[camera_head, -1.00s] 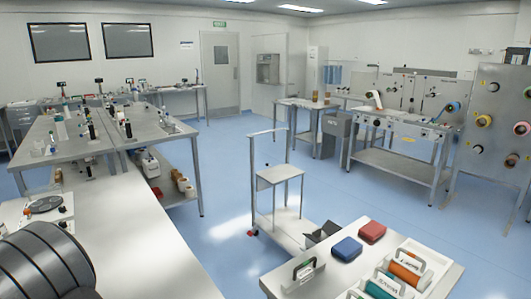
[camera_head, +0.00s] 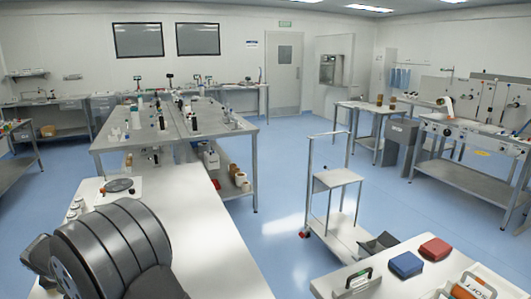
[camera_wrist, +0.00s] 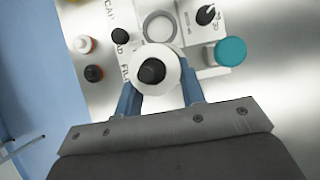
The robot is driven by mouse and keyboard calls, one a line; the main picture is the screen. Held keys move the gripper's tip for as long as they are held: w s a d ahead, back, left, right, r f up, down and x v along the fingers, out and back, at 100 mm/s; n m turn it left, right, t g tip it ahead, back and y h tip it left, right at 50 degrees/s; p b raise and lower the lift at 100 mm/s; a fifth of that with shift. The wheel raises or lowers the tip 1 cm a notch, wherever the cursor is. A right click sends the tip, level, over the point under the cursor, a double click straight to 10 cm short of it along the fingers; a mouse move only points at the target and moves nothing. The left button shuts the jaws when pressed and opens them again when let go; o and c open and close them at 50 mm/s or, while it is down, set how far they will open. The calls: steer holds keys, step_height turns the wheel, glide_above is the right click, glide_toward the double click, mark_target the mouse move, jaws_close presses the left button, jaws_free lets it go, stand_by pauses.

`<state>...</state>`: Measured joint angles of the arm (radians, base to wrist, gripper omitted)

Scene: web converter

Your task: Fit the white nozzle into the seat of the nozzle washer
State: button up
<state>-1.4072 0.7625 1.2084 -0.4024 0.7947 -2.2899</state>
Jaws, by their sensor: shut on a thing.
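In the wrist view my gripper (camera_wrist: 157,86) has its two blue fingers shut on a round white piece with a black centre, which I take to be the white nozzle (camera_wrist: 142,58). The nozzle is seen from above, so its lower end is hidden. Just beyond it is a light panel with a round, ring-edged opening (camera_wrist: 158,24), partly covered by the nozzle. This looks like the washer's seat, but I cannot be sure. The nozzle's height above the panel cannot be told. My gripper is not visible in the head view.
A black knob (camera_wrist: 205,15) and a teal cap (camera_wrist: 230,52) stand right of the nozzle. A black-topped piece (camera_wrist: 120,36) and small orange-banded bottles (camera_wrist: 93,73) are on the left. The head view shows a white worktop (camera_head: 205,250) with a dark disc (camera_head: 119,185).

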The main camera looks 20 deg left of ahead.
steer(key=shift+r, duration=3.05)
steer(key=s+d+f, duration=0.3)
steer(key=s+d, duration=0.4)
steer(key=s+d+f, duration=0.3)
steer(key=s+d, duration=0.3)
steer(key=shift+s+d+f, duration=0.35)
steer(key=shift+s+d, duration=0.05)
steer(key=shift+f, duration=2.8)
steer(key=shift+f, duration=1.9)
